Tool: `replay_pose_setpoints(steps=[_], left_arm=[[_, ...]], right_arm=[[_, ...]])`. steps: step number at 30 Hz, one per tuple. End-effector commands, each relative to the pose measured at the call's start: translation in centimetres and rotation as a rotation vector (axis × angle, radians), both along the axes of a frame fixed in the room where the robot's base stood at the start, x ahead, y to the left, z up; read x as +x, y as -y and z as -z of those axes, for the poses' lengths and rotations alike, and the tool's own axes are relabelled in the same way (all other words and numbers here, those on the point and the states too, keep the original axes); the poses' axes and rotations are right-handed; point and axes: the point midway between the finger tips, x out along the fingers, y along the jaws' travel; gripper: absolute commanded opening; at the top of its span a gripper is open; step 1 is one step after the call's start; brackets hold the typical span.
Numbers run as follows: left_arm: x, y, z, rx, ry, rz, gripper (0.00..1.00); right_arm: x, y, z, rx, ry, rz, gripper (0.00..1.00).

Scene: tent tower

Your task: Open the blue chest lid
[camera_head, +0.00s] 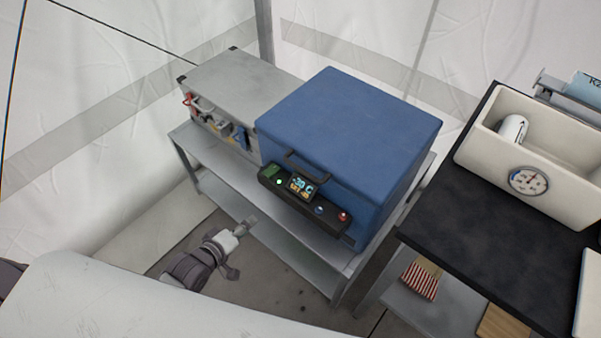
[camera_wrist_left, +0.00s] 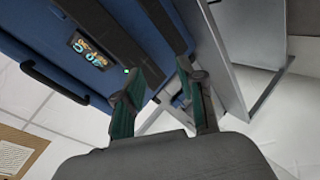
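The blue chest (camera_head: 345,120) stands on a grey metal shelf, its lid shut. A dark handle (camera_head: 306,168) sits on its front, above a black control panel (camera_head: 318,208) with a lit display and buttons. My left gripper (camera_head: 243,246) is open and empty, low in front of the shelf, left of and below the panel. In the left wrist view the gripper (camera_wrist_left: 157,72) shows two parted fingers with nothing held. The blue chest (camera_wrist_left: 45,25), its handle (camera_wrist_left: 52,84) and display lie beyond the fingers, apart from them. My right gripper is not in view.
A grey case (camera_head: 235,82) with tools on its front stands left of the chest on the metal shelf (camera_head: 285,238). To the right is a black table (camera_head: 450,195) with a cream bin (camera_head: 560,195) bearing a gauge. Floor is clear before the shelf.

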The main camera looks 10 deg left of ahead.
Motion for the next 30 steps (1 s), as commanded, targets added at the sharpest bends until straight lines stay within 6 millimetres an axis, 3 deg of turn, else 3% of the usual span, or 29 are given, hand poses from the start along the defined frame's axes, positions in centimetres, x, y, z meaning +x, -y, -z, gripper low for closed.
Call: replay_pose_setpoints(steps=[1, 3, 6, 9, 17, 30], left_arm=[[0.7, 1.2, -3.2, -0.101, 0.046, -0.001, 0.39], [1.3, 2.8, -7.2, -0.234, 0.085, -0.003, 0.39], [1.3, 4.5, -11.4, -0.376, 0.112, 0.007, 0.39], [1.1, 5.5, -13.8, -0.458, 0.124, 0.015, 0.39], [3.1, 6.7, -14.4, -0.491, 0.13, 0.017, 0.39], [10.9, 10.5, -12.4, -0.487, 0.128, 0.017, 0.39]], right_arm=[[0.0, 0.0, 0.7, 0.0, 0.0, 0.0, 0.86], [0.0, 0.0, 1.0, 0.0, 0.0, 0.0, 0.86], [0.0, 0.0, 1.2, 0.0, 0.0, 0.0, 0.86], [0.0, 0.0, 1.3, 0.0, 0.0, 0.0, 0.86], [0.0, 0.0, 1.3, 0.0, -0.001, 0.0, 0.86], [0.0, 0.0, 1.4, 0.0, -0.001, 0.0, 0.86]])
